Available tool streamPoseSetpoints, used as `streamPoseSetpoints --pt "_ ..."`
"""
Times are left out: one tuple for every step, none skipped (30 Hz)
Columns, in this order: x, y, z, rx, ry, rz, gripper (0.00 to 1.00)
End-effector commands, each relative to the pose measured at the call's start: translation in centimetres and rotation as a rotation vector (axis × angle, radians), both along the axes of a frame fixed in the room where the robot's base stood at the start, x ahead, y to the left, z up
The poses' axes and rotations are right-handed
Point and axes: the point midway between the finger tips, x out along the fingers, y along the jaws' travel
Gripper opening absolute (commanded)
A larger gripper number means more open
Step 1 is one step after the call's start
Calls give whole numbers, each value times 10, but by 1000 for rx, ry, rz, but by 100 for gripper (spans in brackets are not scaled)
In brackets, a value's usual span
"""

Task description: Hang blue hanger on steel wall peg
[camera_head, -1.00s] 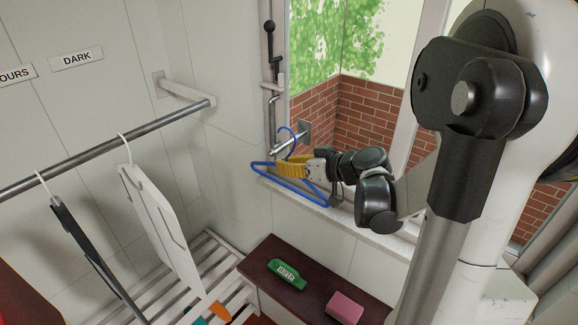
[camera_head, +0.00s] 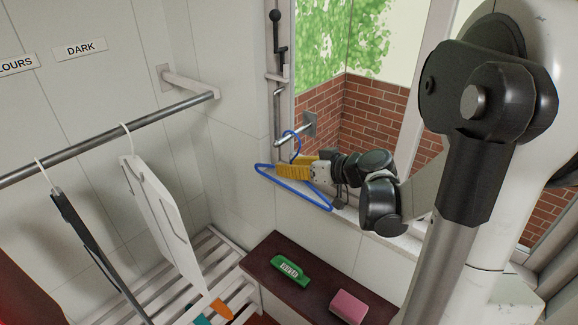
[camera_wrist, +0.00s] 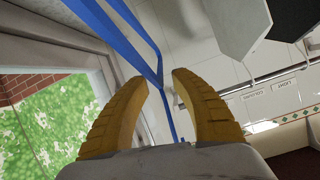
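The blue hanger (camera_head: 290,192) is at the window-side wall, its body below the steel wall peg (camera_head: 294,134). Its hook crosses the peg in the head view; I cannot tell if it bears on it. My gripper (camera_head: 279,171) has yellow fingers at the upper part of the hanger. In the wrist view my gripper (camera_wrist: 160,79) has its fingertips apart, with the blue hanger (camera_wrist: 157,68) passing between them and a gap visible beside it. The fingers partly hide the hanger in the head view.
A green brush-like item (camera_head: 290,271) and a pink block (camera_head: 348,306) lie on a dark shelf (camera_head: 265,250). The window frame and sill (camera_head: 395,238) are close to my arm.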

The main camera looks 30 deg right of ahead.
Motion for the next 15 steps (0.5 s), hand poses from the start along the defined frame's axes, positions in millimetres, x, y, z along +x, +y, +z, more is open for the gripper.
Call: streamPoseSetpoints --pt "0 0 0 0 0 0 31" --pt "0 0 0 0 0 0 31" --pt "0 0 0 0 0 0 31" --pt "0 0 0 0 0 0 31" --pt "-1 0 0 0 0 0 31" --pt "-2 -1 1 0 0 -1 31" --pt "-4 -2 2 0 0 -2 31" --pt "-7 -3 3 0 0 -3 31" --pt "-12 -5 5 0 0 -3 31" --pt "-16 -7 7 0 1 -3 31" --pt "-21 -9 9 0 1 -4 31" --pt "-29 -11 12 0 0 -5 31" --pt "-35 -14 15 0 0 -5 31" --pt "-41 -16 18 1 0 -6 31" --pt "-49 -19 21 1 0 -6 31"
